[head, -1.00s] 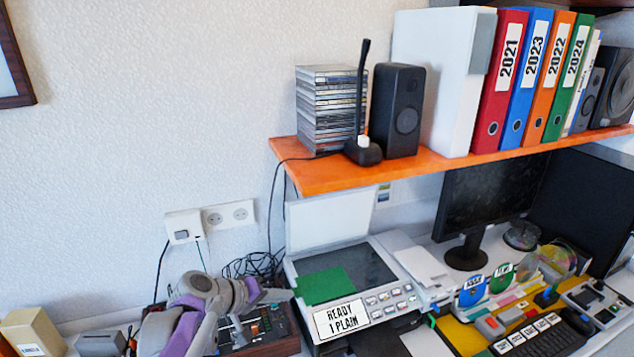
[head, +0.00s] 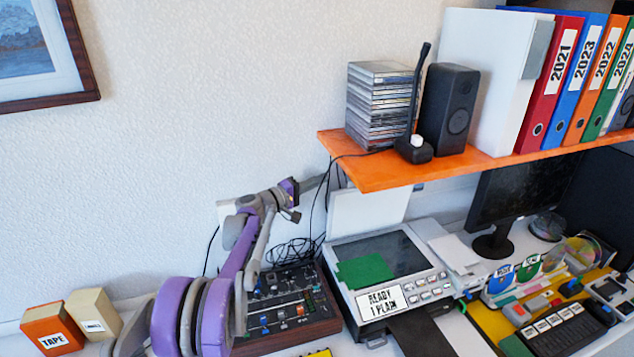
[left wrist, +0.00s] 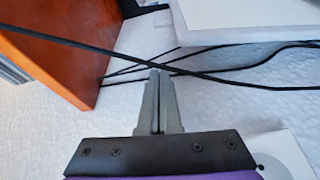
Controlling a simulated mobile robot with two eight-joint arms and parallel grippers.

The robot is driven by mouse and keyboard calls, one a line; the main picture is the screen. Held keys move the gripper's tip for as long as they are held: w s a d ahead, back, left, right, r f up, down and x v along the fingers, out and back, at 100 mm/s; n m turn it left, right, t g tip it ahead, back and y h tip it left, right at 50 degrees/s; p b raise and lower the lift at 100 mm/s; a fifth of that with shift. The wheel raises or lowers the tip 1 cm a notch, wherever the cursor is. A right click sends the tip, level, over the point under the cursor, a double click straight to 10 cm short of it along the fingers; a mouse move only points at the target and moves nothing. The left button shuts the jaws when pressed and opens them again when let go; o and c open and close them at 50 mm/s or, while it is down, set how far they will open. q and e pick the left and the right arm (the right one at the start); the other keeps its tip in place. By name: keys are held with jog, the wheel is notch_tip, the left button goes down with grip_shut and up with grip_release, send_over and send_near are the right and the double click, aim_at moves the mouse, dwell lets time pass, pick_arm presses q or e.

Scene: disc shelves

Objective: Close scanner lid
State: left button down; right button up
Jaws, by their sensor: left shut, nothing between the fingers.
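The scanner (head: 437,276) stands on the desk with its dark glass (head: 395,246) uncovered and a green sheet (head: 368,270) on it. Its white lid (head: 362,214) stands raised at the back, below the shelf. In the left wrist view, a white panel at the upper right (left wrist: 250,14) looks like the lid. My left gripper (head: 322,179) is raised near the wall, just left of the lid and under the shelf's left end. Its fingers are shut and empty in the left wrist view (left wrist: 159,76). My right gripper is not in view.
The orange shelf (head: 375,172) overhangs the scanner's back; its edge is close in the left wrist view (left wrist: 75,60). Black cables (left wrist: 215,77) cross near the fingertips. A mixer (head: 290,338) lies left of the scanner, and a monitor (head: 510,200) stands to its right.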

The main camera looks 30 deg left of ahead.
aim_at(334, 173)
pick_arm(q)
jog(key=x, duration=0.5)
jog(key=shift+w+d+r+p, duration=0.1)
jog(key=shift+w+p, duration=0.25)
jog(key=shift+p, duration=0.05)
jog(key=shift+d, duration=0.35)
jog(key=s+d, duration=0.2)
jog(key=shift+s+d+f, duration=0.15)
jog(key=shift+s+f, duration=0.1)
jog(key=shift+f, duration=0.05)
jog(key=shift+f, duration=0.1)
